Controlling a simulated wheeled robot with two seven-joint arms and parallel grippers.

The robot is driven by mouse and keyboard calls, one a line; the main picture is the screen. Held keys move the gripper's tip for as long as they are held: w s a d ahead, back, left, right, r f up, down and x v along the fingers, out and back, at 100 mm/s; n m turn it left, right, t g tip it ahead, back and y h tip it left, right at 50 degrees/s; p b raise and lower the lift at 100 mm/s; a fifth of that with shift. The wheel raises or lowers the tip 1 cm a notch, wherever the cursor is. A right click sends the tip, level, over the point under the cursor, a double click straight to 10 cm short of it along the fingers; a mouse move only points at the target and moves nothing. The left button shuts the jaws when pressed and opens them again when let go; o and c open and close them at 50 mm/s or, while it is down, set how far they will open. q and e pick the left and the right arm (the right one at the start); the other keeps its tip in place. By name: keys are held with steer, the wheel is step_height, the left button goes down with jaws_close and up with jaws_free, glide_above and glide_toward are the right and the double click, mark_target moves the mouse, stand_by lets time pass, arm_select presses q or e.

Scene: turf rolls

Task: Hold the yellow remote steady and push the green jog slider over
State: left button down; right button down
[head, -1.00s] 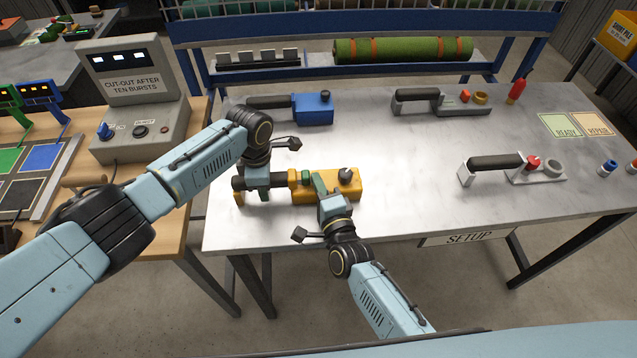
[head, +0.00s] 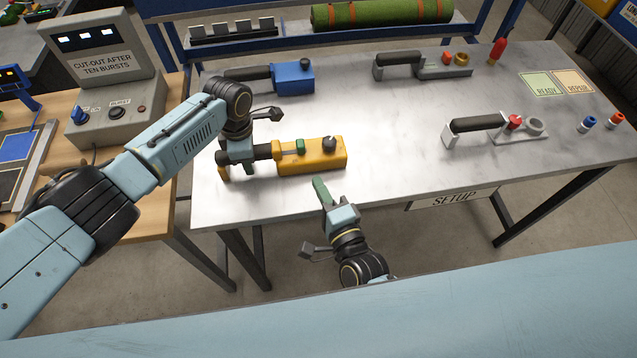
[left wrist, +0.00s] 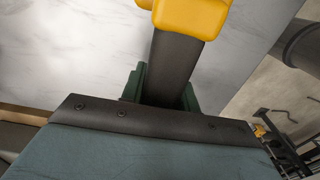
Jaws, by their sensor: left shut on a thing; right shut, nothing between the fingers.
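The yellow remote (head: 326,160) lies on the metal table with its black handle (head: 262,152) pointing left. The green jog slider (head: 300,146) sits on its top at the handle end, and a dark knob (head: 329,143) stands further right. My left gripper (head: 238,157) is shut on the black handle. In the left wrist view the handle (left wrist: 172,70) runs between the green fingers, with the yellow body (left wrist: 190,15) beyond. My right gripper (head: 321,190) is shut and empty, its green fingertips just in front of the remote and apart from it.
A blue remote (head: 291,80) lies behind. A grey one (head: 440,68) and a grey unit with a red knob (head: 520,128) lie to the right. READY (head: 541,84) and REPAIR cards lie at the right. A control box (head: 103,75) stands left. The table between is clear.

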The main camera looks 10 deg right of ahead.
arm_select(q)
steer(key=shift+s+f, duration=0.2)
steer(key=shift+f, duration=0.05)
steer(key=c, duration=1)
jaws_free()
steer(key=shift+w+r, duration=0.1)
steer(key=shift+w, duration=0.05)
steer(key=shift+o, duration=0.2)
steer(key=shift+r, duration=0.15)
